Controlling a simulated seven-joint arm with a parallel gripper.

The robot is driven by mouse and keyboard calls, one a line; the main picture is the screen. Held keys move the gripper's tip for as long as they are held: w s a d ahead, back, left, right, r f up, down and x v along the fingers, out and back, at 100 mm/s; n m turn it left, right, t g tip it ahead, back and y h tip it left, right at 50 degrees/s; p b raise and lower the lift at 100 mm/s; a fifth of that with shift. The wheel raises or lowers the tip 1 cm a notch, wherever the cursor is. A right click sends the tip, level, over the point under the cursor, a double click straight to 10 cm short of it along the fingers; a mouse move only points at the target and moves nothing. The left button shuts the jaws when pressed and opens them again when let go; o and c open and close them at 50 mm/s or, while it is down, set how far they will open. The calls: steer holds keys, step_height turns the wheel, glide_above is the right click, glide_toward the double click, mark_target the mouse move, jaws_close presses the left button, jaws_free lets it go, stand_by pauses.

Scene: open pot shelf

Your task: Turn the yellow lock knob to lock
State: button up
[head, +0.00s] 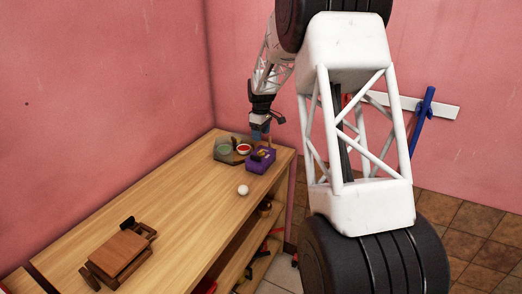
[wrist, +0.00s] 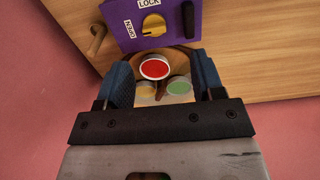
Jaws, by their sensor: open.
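The yellow lock knob (wrist: 153,25) is on the face of a purple box (wrist: 182,27) at the top of the wrist view. LOCK and OPEN labels are beside the knob. In the head view the purple box (head: 258,164) stands at the far end of the wooden bench, with the knob too small there to read its angle. My gripper (wrist: 161,66) is open, its blue fingers apart with nothing held between them. It also shows in the head view (head: 261,136), above and just behind the box. The knob lies beyond the fingertips and is not touched.
A red disc (wrist: 154,69), a green disc (wrist: 179,87) and a yellowish disc sit near the fingers. A white ball (head: 243,190) lies on the bench in front of the box. A brown wooden object (head: 118,253) is at the near end. The middle bench is clear.

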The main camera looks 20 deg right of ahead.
mark_target(261, 150)
steer(key=shift+w+d+f, duration=0.2)
steer(key=shift+w+f, duration=0.3)
steer(key=shift+w, duration=0.05)
steer(key=shift+f, duration=0.15)
steer(key=shift+f, duration=3.75)
steer(key=shift+c, duration=0.3)
steer(key=c, duration=0.9)
